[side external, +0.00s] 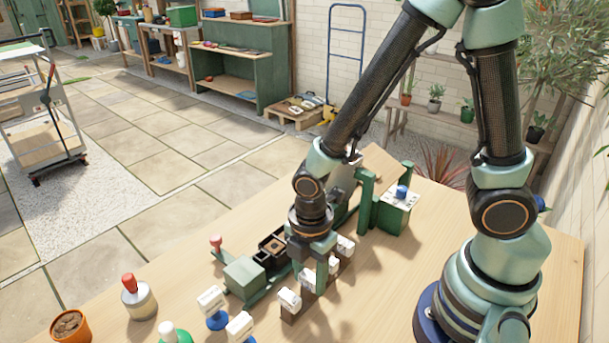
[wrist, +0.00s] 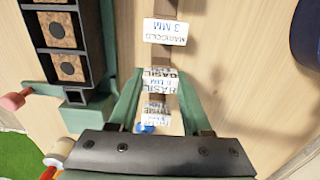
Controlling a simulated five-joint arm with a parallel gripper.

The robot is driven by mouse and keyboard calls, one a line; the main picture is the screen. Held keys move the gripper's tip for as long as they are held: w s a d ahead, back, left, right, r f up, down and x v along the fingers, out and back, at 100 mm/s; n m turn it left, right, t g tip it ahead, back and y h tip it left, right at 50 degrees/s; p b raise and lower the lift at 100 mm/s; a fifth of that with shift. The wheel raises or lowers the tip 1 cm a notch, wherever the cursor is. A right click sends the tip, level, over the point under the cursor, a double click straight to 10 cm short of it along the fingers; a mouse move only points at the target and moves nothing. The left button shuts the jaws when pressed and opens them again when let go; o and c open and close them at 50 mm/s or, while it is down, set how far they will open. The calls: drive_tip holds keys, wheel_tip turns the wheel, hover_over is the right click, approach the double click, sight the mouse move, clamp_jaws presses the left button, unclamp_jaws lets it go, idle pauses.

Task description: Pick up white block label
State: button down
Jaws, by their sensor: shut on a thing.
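My gripper (wrist: 160,76) is shut on a white block label printed BASIL (wrist: 160,86), with one green finger on each side of it. In the side view my gripper (side external: 325,272) points down into a row of white labels on a brown rack, and the held label (side external: 334,265) shows partly beside the finger. A MARIGOLD 3 MM label (wrist: 165,32) stands beyond the fingertips. Another white label (wrist: 155,108) is nearer the wrist, partly hidden. I cannot tell whether the held label is clear of the rack.
A black tray with brown square cells (wrist: 66,65) lies left of the labels. A green box (side external: 244,277) and white labels on blue stands (side external: 211,300) are nearby. A green post stand (side external: 392,215) is behind. A terracotta pot (side external: 70,327) stands at the front left.

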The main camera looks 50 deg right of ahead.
sight(310, 275)
drive_tip(key=shift+r, duration=0.1)
wheel_tip(310, 275, up, 20)
idle(0.7)
drive_tip(key=c, duration=1.1)
unclamp_jaws()
drive_tip(key=c, duration=0.4)
drive_tip(key=shift+o, duration=0.2)
drive_tip(key=w+a+f, duration=0.2)
drive_tip(key=w+f, duration=0.8)
drive_tip(key=f, duration=0.3)
drive_tip(key=shift+a+f, duration=0.15)
